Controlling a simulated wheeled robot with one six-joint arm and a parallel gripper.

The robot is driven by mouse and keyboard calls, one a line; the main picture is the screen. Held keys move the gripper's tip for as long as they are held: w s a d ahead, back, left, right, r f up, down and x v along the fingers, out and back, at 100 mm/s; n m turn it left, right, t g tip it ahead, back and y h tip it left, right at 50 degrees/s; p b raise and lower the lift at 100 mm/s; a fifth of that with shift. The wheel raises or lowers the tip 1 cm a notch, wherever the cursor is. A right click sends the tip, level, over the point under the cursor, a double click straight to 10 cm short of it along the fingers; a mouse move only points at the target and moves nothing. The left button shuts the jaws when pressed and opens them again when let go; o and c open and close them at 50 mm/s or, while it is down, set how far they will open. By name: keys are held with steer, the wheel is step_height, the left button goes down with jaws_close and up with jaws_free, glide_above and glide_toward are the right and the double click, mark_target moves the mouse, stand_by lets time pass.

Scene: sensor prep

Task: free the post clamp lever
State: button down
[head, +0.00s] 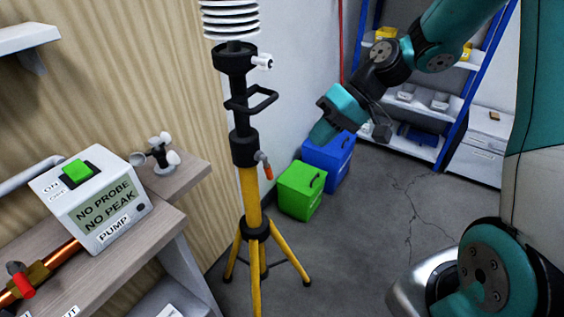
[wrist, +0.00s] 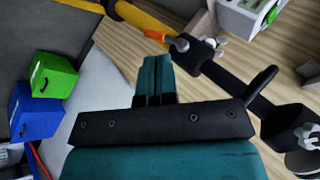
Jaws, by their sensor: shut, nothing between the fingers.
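A tripod post stands left of centre in the head view, with a yellow lower tube (head: 250,195) and a black upper tube. A black clamp collar (head: 244,149) joins them. Its small orange-red lever (head: 267,171) hangs down on the right side. In the wrist view the lever (wrist: 154,36) lies just beyond the fingertips, beside the collar (wrist: 188,55). My gripper (head: 321,133) is to the right of the post, apart from the lever. Its fingers (wrist: 155,62) are shut together and hold nothing.
A black loop handle (head: 252,102) and an upper collar with a white knob (head: 262,62) are higher on the post. A bench with a pump box (head: 120,228) stands left. Green (head: 301,190) and blue (head: 330,165) bins sit behind. The floor at right is clear.

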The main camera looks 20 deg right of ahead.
steer(key=w+d+f+m, duration=0.1)
steer(key=w+d+f, duration=0.1)
steer(key=d+f, duration=0.15)
steer(key=t+p, duration=0.1)
glide_toward(272, 175)
step_height(272, 175, down, 4)
steer(key=shift+m+y, duration=0.3)
steer(key=shift+y, duration=0.1)
steer(key=shift+w+a+f+p, duration=0.15)
steer(key=shift+w+a+p, duration=0.05)
steer(key=shift+a, duration=0.5)
steer(key=shift+w+a+f+p, duration=0.2)
steer(key=shift+a, duration=0.5)
steer(key=shift+w+a+f+p, duration=0.15)
steer(key=shift+w+a+p, duration=0.05)
steer(key=shift+a, duration=0.45)
